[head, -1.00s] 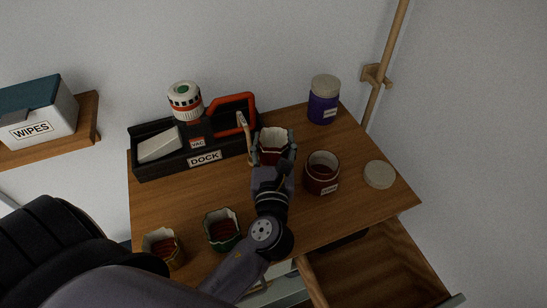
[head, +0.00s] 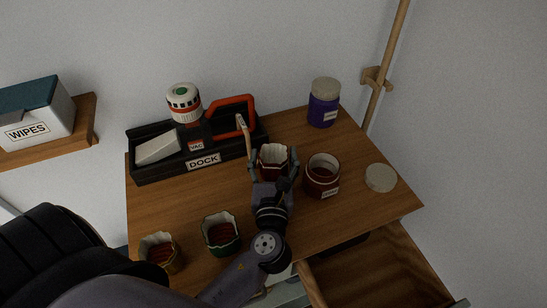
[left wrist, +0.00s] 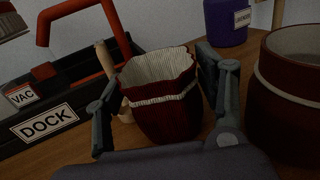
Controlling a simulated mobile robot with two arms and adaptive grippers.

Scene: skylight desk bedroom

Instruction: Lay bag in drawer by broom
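A dark red bag with a pale, open, pleated top (head: 273,157) stands on the wooden desk top (head: 180,205); it also shows in the left wrist view (left wrist: 165,105). My left gripper (head: 273,163) has one finger on each side of this bag. In the left wrist view my left gripper (left wrist: 165,100) is spread, with a gap at the left finger. The broom's long wooden handle (head: 385,60) stands at the wall clip on the right. The drawer (head: 365,275) below the desk's right side is pulled out, and its visible inside is empty. My right gripper is out of view.
A red jar (head: 322,178) stands close right of the bag, with a round lid (head: 380,177) beside it. The black dock (head: 165,168) and a wooden stick (head: 243,135) are behind left. A purple jar (head: 324,105), green bag (head: 221,234) and yellow-brown bag (head: 160,252) stand on the desk.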

